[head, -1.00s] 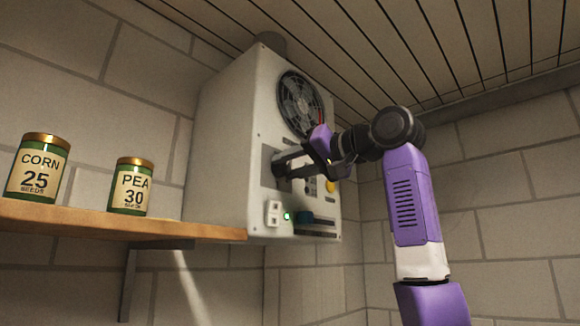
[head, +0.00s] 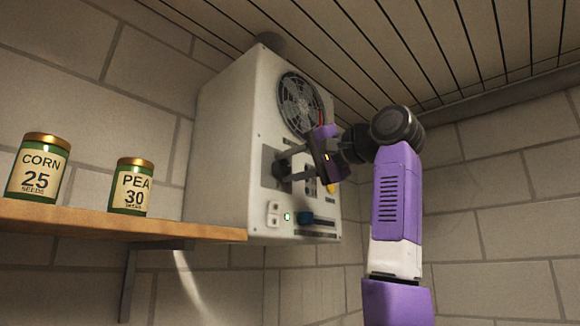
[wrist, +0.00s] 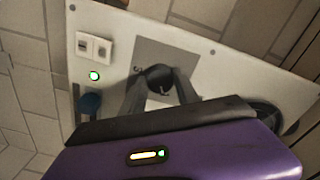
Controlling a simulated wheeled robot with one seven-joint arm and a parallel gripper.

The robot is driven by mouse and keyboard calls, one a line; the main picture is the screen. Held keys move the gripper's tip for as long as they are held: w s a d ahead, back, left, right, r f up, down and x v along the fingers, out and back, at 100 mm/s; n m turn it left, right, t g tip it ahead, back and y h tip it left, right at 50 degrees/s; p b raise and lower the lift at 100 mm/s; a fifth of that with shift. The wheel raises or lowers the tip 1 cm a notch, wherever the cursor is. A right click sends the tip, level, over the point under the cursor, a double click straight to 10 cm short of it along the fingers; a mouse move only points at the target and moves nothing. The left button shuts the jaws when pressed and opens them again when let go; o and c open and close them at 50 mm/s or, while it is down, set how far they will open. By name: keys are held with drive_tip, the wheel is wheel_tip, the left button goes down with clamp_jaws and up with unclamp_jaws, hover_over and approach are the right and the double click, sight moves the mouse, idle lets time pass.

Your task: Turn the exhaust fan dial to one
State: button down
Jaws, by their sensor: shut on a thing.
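The exhaust fan unit (head: 230,140) is a pale box on the wall, with a round fan grille (head: 301,104) high on its front. The dial (wrist: 160,78) is a dark round knob with a small light mark, on a grey square plate (wrist: 184,58). My gripper (wrist: 161,88) has its two dark fingers on either side of the dial and is shut on it. In the head view my gripper (head: 282,163) reaches the panel from the right, and its fingers partly hide the dial.
A green light (head: 287,216) and white switches (head: 273,213) sit below the dial, beside a blue knob (head: 305,218). A yellow button (head: 331,187) is partly behind my gripper. A wooden shelf (head: 120,228) at left holds a corn tin (head: 38,168) and a pea tin (head: 132,186).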

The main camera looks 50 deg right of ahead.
idle(0.3)
drive_tip(key=c, duration=0.9)
unclamp_jaws()
drive_tip(key=s+b, duration=0.2)
drive_tip(key=s, duration=0.6)
drive_tip(key=shift+d+b, duration=0.15)
drive_tip(key=shift+b, duration=0.25)
drive_tip(key=shift+w, duration=0.1)
